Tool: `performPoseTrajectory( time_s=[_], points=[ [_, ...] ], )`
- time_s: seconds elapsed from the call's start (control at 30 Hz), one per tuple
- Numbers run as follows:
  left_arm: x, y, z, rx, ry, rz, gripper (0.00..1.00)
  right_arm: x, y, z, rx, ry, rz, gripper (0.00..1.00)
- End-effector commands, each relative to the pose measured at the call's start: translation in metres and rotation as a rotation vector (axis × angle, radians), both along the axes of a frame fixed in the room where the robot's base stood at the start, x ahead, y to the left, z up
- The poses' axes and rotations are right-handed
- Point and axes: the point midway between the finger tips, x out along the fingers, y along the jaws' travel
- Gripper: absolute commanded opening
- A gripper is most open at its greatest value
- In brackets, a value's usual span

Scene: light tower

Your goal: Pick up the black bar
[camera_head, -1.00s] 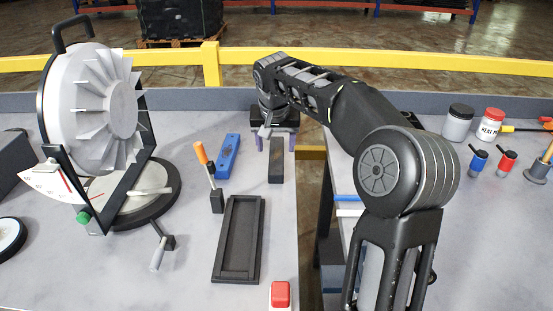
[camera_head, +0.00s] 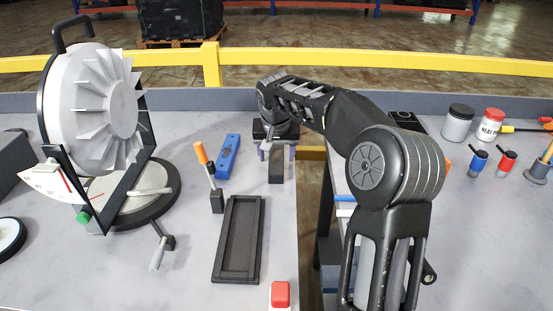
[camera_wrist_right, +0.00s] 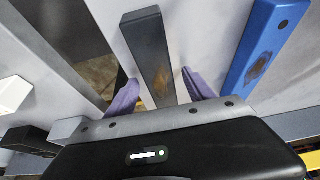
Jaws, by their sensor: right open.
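The black bar (camera_head: 276,167) lies on the left table near its right edge, in the head view. Its far end is hidden under my right gripper (camera_head: 277,152). In the right wrist view the black bar (camera_wrist_right: 150,50) runs between the two purple fingertips of my right gripper (camera_wrist_right: 161,92), with a brown worn patch near the gripper. The fingers are open, one on each side of the bar, with a visible gap on both sides. I cannot tell how far they are above the table. My left gripper is not in view.
A blue bar (camera_head: 228,156) lies left of the black bar, and also shows in the right wrist view (camera_wrist_right: 267,42). An orange-handled tool (camera_head: 209,175) stands in a black holder. An empty black tray (camera_head: 239,238) lies nearer. A gap separates the two tables.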

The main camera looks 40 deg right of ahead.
Motion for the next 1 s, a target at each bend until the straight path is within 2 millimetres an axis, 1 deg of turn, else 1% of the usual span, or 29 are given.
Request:
performPoseTrajectory(
  time_s=[0.3,0.33,1.0],
  points=[
    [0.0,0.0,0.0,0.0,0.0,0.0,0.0,0.0,0.0002,0.0003,0.0,0.0,0.0,0.62],
    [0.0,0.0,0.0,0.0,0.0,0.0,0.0,-0.0001,0.0001,0.0004,0.0,0.0,0.0,0.6],
    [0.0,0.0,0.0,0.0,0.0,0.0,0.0,-0.0001,0.0001,0.0003,0.0,0.0,0.0,0.05]
  ],
)
